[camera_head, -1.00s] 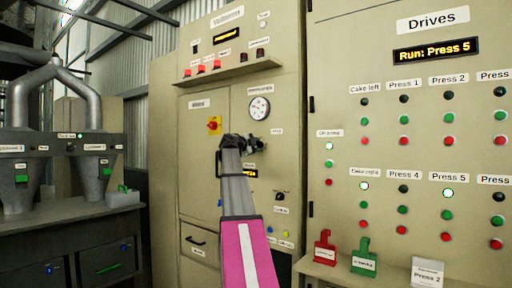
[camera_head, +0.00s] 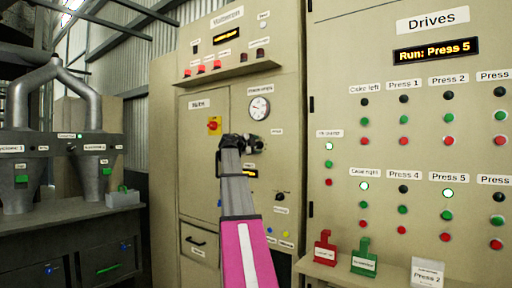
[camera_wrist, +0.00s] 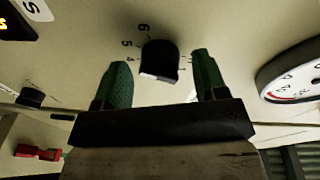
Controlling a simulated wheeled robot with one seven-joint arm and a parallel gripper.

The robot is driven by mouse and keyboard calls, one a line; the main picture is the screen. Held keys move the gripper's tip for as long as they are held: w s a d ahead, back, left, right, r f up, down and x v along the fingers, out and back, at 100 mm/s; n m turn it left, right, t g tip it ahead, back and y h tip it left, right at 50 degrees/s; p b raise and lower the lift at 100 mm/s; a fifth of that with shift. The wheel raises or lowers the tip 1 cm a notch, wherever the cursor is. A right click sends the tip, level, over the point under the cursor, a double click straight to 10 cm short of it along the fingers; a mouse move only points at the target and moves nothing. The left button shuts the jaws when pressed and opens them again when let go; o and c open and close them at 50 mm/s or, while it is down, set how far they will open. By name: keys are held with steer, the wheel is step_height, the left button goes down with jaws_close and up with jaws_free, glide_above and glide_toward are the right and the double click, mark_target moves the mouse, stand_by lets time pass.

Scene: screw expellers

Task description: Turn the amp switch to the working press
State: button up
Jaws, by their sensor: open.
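The amp switch is a black round knob (camera_wrist: 160,55) in the wrist view, with small numbers beside it; 4, 5 and 6 are readable on its left. Its pale mark is on the lower edge in this view. My gripper (camera_wrist: 160,62) is open, with one green finger on each side of the knob and visible gaps between.
The gauge (camera_wrist: 293,80) is close on the right in the wrist view. A red-yellow main switch (camera_head: 214,125) is left of my gripper. A shelf (camera_head: 232,70) with red switches is above. Red (camera_head: 325,248) and green (camera_head: 364,257) holders stand at lower right.

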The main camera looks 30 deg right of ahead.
steer(key=v, duration=1)
steer(key=shift+a, duration=0.25)
steer(key=shift+s, duration=0.1)
steer(key=a+f+n+y, duration=0.3)
steer(key=a+f+n, duration=0.2)
steer(key=f, duration=0.9)
steer(key=a+f+n+y, duration=0.3)
steer(key=a+f+n, duration=0.15)
steer(key=f, duration=1.05)
steer(key=a+f+n+y, duration=0.3)
steer(key=a+f+n, duration=0.25)
steer(key=f, duration=0.85)
steer(key=s+a+f+n+g+y, duration=0.1)
steer(key=s+a+f+n, duration=0.4)
steer(key=f, duration=0.5)
steer(key=s+a+f+n+g+y, duration=0.2)
steer(key=s+a+f+n+y, duration=0.2)
steer(key=s+a+f, duration=0.3)
steer(key=s+a+f+n+g+y, duration=0.1)
steer(key=s+a+f+n+y, duration=0.1)
steer(key=s+a+f+n, duration=0.4)
steer(key=s+f, duration=0.4)
steer(key=f, duration=0.4)
steer(key=shift+a+f+g+y, duration=0.15)
steer(key=shift+a+g+y, duration=0.15)
steer(key=shift+a+y, duration=0.1)
